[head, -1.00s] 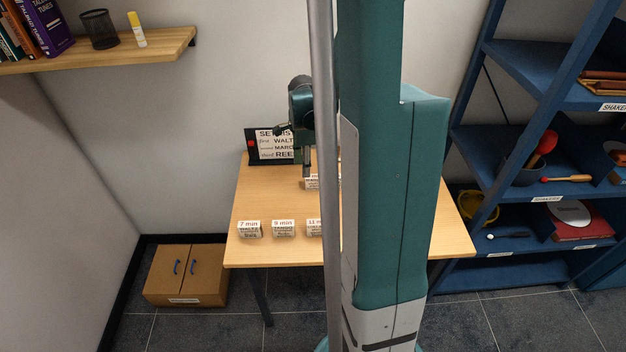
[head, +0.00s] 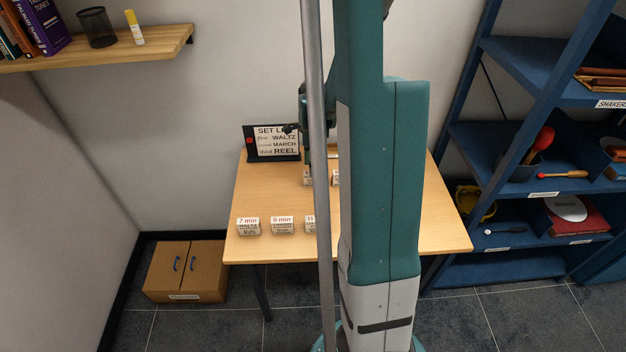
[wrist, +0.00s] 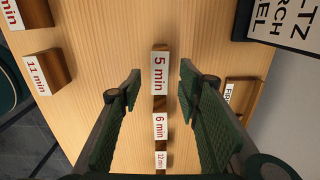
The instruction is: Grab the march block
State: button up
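No block in view can be clearly read as the march block. In the wrist view, a row of small wooden blocks with white labels runs down the middle: a 5 min block (wrist: 160,75), a 6 min block (wrist: 160,125) and a 12 min block (wrist: 161,160). My gripper (wrist: 159,84) is open and empty, its fingers on either side of this row, with the 5 min block nearest the fingertips' gap. In the head view, my gripper is mostly hidden behind my arm. The front row has a 7 min waltz block (head: 248,226), a second block (head: 282,225) and a partly hidden 11 min block (head: 310,224).
A set list sign (head: 276,143) stands at the table's back left, reading waltz, march, reel. A wooden holder (wrist: 252,98) with a partly covered label lies right of the row in the wrist view. The table (head: 265,190) is bare between the rows. Blue shelves (head: 510,190) stand right.

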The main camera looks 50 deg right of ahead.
aim_at(313, 179)
jog(key=shift+f, duration=0.8)
jog(key=shift+f+b, duration=0.7)
jog(key=shift+f, duration=1.9)
jog(key=shift+c, duration=0.7)
jog(key=c, duration=0.8)
